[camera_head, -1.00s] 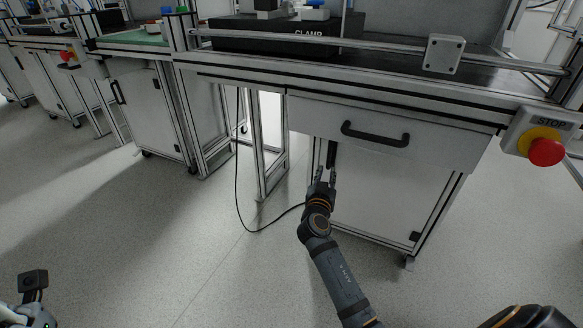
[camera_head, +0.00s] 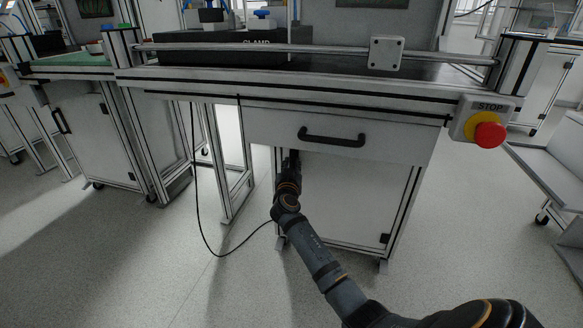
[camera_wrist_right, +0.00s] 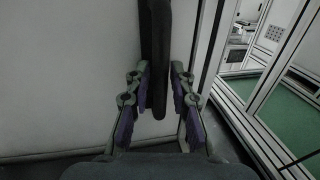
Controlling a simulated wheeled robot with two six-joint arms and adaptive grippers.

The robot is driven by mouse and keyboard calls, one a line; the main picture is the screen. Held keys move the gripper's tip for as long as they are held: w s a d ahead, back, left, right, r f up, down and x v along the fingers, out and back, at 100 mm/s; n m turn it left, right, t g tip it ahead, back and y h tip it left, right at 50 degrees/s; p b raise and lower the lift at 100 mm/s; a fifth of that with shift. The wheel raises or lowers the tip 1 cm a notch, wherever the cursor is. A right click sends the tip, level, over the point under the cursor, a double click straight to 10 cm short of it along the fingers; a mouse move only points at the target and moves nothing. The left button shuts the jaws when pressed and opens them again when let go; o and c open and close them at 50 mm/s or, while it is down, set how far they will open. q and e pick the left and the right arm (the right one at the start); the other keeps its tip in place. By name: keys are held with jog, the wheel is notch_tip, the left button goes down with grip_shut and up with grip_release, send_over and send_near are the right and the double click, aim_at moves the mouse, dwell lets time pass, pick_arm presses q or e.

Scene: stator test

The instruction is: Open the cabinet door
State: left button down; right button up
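The white cabinet door (camera_head: 345,205) is below the drawer of the workbench and looks closed. Its black vertical handle (camera_head: 294,155) is near the door's left edge, mostly hidden by my right gripper (camera_head: 290,172). In the right wrist view, the handle (camera_wrist_right: 160,60) hangs down between the two fingers of my right gripper (camera_wrist_right: 160,92). The fingers stand on both sides of it, open, with small gaps between the pads and the handle. The door panel (camera_wrist_right: 65,80) fills the left of that view. My left gripper is not in view.
A drawer (camera_head: 400,146) with a black horizontal handle (camera_head: 331,137) is just above the door. A red stop button (camera_head: 489,135) juts out at the bench's right end. A black cable (camera_head: 197,200) hangs to the left. The floor before the door is clear.

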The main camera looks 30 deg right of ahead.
jog(key=shift+c, duration=0.4)
grip_shut()
